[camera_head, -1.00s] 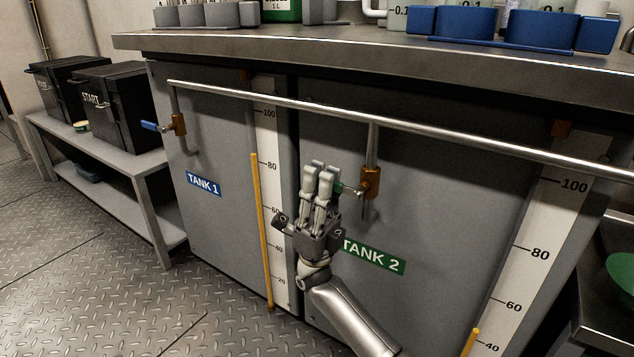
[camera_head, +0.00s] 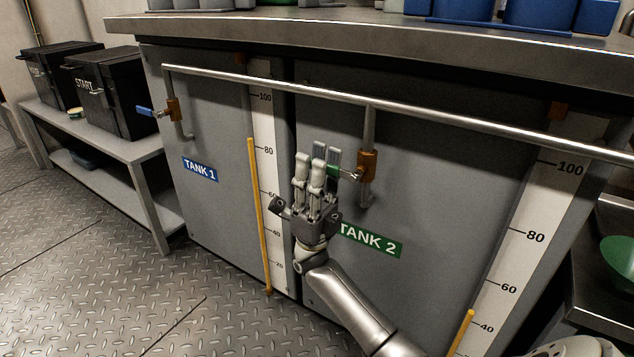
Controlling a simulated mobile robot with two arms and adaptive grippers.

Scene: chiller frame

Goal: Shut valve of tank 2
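The tank 2 valve (camera_head: 367,166) is an orange-brown body on a thin vertical pipe, above the green TANK 2 label (camera_head: 371,241). Its green lever (camera_head: 333,171) points left, across the pipe, and is partly hidden by my fingers. My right gripper (camera_head: 312,170) is at the lever's left end with its fingers pointing up. One digit stands out to the left, apart from the others, so it looks open. I cannot tell whether the fingers touch the lever. My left gripper is not in view.
A metal rail (camera_head: 420,112) runs across the tank front above the valve. The tank 1 valve (camera_head: 172,110) has a blue lever pointing left. A yellow level bar (camera_head: 258,215) stands at the left scale. Black boxes (camera_head: 106,92) sit on a side bench; a green bowl (camera_head: 620,264) is at right.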

